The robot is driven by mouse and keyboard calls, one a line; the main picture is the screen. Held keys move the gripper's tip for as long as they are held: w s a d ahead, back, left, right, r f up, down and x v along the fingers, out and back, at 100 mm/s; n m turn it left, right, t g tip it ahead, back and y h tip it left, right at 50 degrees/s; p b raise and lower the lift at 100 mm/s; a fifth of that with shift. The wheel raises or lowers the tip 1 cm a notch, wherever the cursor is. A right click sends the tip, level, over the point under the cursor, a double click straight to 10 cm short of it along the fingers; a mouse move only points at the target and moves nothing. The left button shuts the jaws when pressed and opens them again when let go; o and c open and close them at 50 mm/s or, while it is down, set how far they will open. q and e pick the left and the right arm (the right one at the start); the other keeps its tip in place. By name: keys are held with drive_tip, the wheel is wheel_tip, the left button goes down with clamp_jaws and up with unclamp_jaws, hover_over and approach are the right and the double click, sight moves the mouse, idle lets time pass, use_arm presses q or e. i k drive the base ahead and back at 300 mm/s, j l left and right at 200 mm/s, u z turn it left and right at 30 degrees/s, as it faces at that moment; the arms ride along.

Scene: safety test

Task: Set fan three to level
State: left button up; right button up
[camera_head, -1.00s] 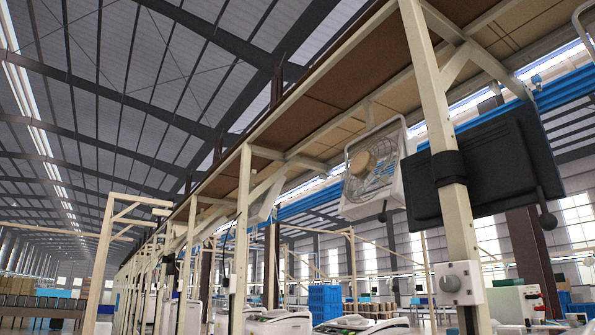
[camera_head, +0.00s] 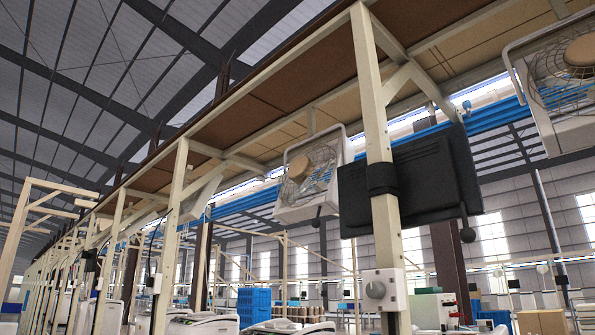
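A white box fan with a wire grille (camera_head: 311,178) hangs under the overhead shelf in the middle of the view. A second fan (camera_head: 572,72) hangs at the upper right, cut by the picture edge. A white control box with a round grey knob (camera_head: 377,290) is fixed low on the near cream post. I cannot tell which fan is number three, and the knob's setting is too small to read. Neither of my grippers is in view.
The near cream post (camera_head: 374,130) carries a black panel (camera_head: 412,186) with a ball-ended lever. A row of similar posts recedes to the left. Blue crates (camera_head: 253,307), a cardboard box (camera_head: 541,322) and white machines stand low in the background.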

sight(300, 170)
drive_tip(key=i+u, duration=0.25)
drive_tip(key=i, duration=0.25)
drive_tip(key=i+u, duration=0.25)
drive_tip(key=i, duration=0.25)
drive_tip(key=i+l+u, duration=0.25)
drive_tip(key=i, duration=0.2)
